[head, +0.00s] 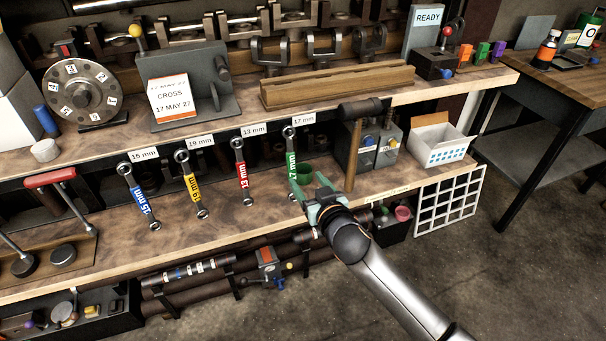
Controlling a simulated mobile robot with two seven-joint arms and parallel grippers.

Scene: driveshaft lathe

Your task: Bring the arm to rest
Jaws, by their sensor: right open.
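My right gripper (308,184) has green fingers and is open, with nothing seen between them. Its arm comes in from the lower right and reaches up to the lower wooden shelf (245,232). The fingers are in front of the shelf, beside the lower end of the green 17 mm wrench (291,165). I cannot tell whether the left finger touches the wrench. My left gripper is not in view.
Blue 15 mm (139,198), yellow 19 mm (190,185) and red 13 mm (242,172) wrenches hang to the left. A hammer (355,140) stands close on the right, before grey boxes. A white open carton (438,145) is farther right. Open floor (500,270) lies lower right.

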